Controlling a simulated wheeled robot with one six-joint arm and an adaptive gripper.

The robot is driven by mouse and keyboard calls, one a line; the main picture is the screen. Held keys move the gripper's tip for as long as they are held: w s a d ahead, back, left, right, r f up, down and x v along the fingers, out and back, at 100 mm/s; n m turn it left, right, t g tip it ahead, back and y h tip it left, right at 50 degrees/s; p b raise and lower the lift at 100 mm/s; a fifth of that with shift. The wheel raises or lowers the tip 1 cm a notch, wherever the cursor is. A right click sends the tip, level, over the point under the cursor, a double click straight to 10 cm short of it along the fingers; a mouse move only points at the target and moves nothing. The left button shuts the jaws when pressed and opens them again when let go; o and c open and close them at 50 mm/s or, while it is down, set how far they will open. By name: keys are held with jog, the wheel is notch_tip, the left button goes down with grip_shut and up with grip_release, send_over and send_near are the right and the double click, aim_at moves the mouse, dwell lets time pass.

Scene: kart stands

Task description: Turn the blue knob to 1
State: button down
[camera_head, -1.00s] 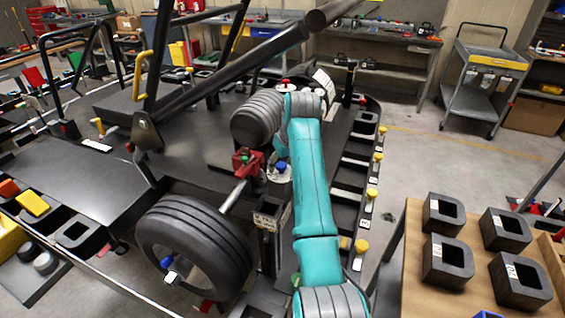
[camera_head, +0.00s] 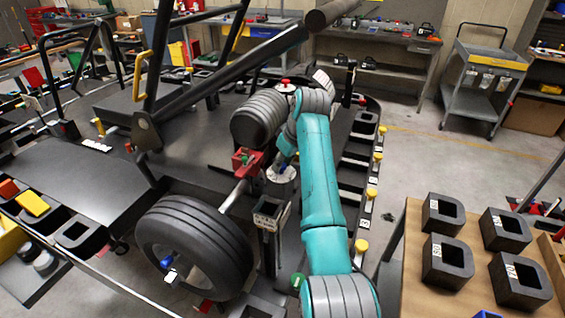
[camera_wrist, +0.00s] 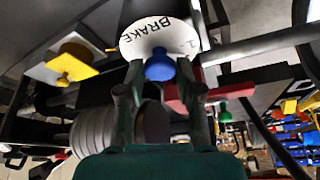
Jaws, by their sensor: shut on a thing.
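The blue knob (camera_wrist: 160,67) stands on a round white dial (camera_wrist: 150,37) with the word BRAKE in the wrist view. A small mark that looks like a 1 is near the dial's right side. My gripper (camera_wrist: 158,77) has one finger on each side of the knob and is shut on it. The pointing direction of the knob is unclear. In the head view, the dial (camera_head: 282,177) sits beside the red block on the kart stand. There my gripper (camera_head: 284,158) reaches down at the dial, partly hidden by my teal arm.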

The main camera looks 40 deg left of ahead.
jog(key=shift+w+n+g, duration=0.15)
jog(key=shift+n+g, duration=0.75)
jog(key=shift+n, duration=1.3)
jog(key=c, duration=0.8)
grip_release()
jog(key=shift+o, duration=0.2)
jog(key=shift+r, duration=0.1)
jog(key=v, duration=1.2)
jog(key=shift+w+a, duration=0.1)
jog(key=shift+w, duration=0.05)
